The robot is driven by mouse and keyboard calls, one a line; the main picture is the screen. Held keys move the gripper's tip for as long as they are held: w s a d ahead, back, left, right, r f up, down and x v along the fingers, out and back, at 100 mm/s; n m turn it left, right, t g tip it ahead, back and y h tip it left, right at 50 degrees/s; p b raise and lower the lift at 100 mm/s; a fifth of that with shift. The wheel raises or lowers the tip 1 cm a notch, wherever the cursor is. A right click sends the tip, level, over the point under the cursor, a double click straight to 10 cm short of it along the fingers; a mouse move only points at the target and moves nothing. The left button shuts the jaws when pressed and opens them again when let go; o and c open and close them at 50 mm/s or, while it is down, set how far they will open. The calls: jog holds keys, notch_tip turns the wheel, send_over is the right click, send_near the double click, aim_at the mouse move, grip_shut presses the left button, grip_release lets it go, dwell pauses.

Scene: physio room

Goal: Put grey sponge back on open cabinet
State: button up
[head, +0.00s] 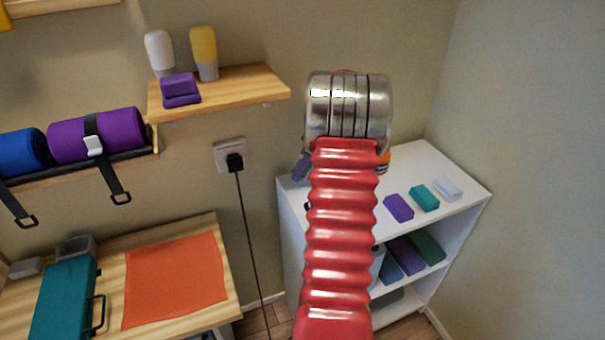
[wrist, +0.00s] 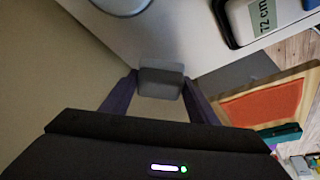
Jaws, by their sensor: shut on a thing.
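The grey sponge (wrist: 160,80) is between the two dark purple fingers of my gripper (wrist: 158,92) in the wrist view. The fingers are shut on it. The white open cabinet (head: 447,172) stands against the wall at the right of the head view. Its white top (wrist: 185,35) also shows beyond the sponge in the wrist view. In the head view my red arm covers the cabinet's left part and hides the sponge and most of my gripper. I cannot tell whether the sponge touches the cabinet top.
Purple (head: 398,207), teal (head: 424,198) and white (head: 447,188) blocks lie on the cabinet top. A black-rimmed item labelled "72 cm" (wrist: 235,22) is near the sponge. A wooden table with an orange mat (head: 175,280) and teal case (head: 64,300) stands left. A wall shelf (head: 235,88) is above.

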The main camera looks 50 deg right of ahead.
jog(key=shift+f, duration=1.2)
jog(key=o, duration=1)
jog(key=shift+f, duration=0.1)
jog(key=v, duration=1.2)
jog(key=shift+s, duration=0.1)
